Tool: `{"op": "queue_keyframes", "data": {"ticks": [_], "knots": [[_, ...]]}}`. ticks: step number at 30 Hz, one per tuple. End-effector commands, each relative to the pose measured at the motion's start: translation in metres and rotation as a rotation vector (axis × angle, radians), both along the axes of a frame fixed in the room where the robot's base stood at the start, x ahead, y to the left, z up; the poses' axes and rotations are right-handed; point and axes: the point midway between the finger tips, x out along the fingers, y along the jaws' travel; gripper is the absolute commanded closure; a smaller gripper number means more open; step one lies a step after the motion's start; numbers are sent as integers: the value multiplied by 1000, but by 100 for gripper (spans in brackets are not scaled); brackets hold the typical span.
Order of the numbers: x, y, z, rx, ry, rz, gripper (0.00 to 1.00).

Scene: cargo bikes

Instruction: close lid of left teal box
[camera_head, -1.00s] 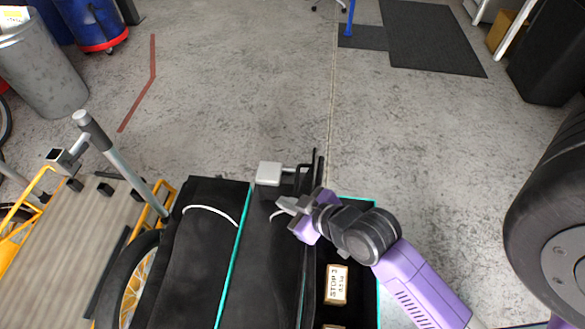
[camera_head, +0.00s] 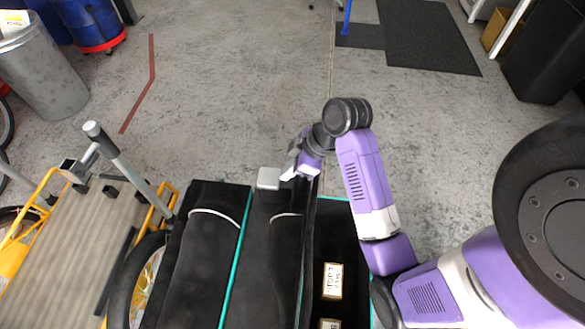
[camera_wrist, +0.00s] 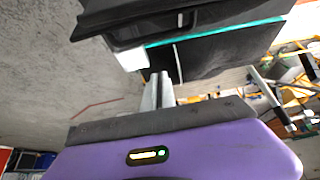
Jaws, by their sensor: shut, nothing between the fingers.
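The black cargo box has teal edges (camera_head: 236,262). Its left part shows two black panels, an outer one (camera_head: 200,265) and an inner one (camera_head: 268,265), each with a pale strap. A dark, narrow upright panel (camera_head: 307,250) stands right of the inner panel. The right compartment (camera_head: 345,240) is open, with a teal rim. I cannot tell which panel is the left lid. My gripper (camera_head: 291,172) is shut and empty at the box's far end, by a light grey block (camera_head: 269,178). In the wrist view its fingers (camera_wrist: 158,92) point toward the black panel with a teal edge (camera_wrist: 215,35).
A package labelled STOP 3 (camera_head: 332,281) lies in the open compartment. A grey-handled yellow cart (camera_head: 120,155) stands left. A grey bin (camera_head: 43,75) is at the back left. The floor beyond the box is clear, and a dark mat (camera_head: 425,38) lies farther back.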

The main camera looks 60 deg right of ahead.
Motion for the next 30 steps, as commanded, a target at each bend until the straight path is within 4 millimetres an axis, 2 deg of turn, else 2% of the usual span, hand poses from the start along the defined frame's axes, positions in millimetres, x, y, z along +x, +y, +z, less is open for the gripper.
{"op": "queue_keyframes", "data": {"ticks": [10, 12, 18, 30], "knots": [[30, 12, -60, 1, 3, -2, 100], [15, 6, -58, 1, 3, -8, 100], [-4, -1, -62, 0, 1, -4, 100], [-9, -3, -63, -2, 0, -2, 100]]}}
